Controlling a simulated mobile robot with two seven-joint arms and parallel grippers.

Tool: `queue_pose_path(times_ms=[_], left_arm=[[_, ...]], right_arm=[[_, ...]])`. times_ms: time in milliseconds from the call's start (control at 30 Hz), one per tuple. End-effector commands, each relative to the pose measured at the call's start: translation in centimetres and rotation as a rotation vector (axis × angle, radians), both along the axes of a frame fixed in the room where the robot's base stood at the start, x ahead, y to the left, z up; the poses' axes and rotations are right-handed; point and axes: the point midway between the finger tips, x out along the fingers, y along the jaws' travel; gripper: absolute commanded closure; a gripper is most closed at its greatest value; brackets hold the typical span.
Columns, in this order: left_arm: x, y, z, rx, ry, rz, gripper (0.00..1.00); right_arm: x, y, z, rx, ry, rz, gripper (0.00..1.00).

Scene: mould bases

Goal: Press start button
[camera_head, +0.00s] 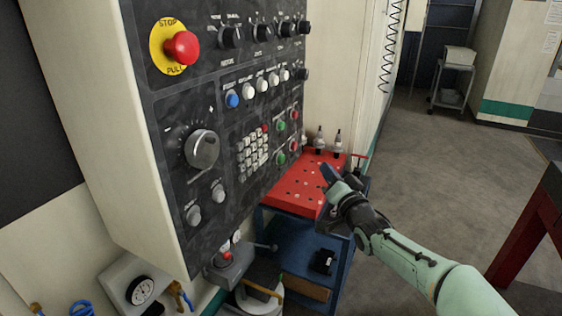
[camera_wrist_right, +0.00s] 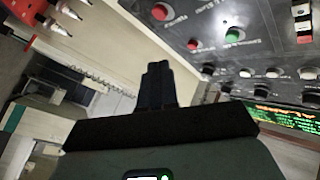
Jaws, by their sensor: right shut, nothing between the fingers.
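The dark control panel (camera_head: 225,115) stands at the left in the head view. Green buttons, an upper one (camera_head: 281,126) and a lower one (camera_head: 281,158), sit beside red buttons near its right edge. Their labels are too small to read, so I cannot tell which is start. In the right wrist view a green button (camera_wrist_right: 233,35) and a red button (camera_wrist_right: 193,44) show on the panel beyond the fingers. My right gripper (camera_head: 326,172) is shut and empty, to the right of the buttons and apart from the panel. My left gripper is not in view.
A red-topped cart (camera_head: 290,190) with several tool holders stands behind my right gripper. The panel also carries a red emergency stop (camera_head: 182,48), a large dial (camera_head: 202,149) and several knobs. Grey floor (camera_head: 440,160) is clear at the right.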

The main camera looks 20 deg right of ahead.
Motion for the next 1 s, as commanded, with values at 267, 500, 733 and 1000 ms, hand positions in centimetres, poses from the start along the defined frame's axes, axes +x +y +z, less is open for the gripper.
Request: queue_pose_path(times_ms=[267, 500, 733, 1000], left_arm=[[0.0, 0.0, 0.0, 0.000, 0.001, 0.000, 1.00], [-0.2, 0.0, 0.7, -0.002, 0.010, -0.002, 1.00], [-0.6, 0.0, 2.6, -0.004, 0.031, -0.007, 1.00], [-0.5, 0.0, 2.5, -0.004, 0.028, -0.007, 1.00]], right_arm=[[0.4, 0.3, -0.1, 0.002, 0.001, 0.000, 1.00], [2.5, 2.2, 0.1, 0.005, 0.001, 0.003, 1.00], [5.0, 4.3, 0.3, 0.005, 0.001, 0.003, 1.00], [6.5, 5.6, -0.1, 0.001, 0.002, 0.001, 1.00]])
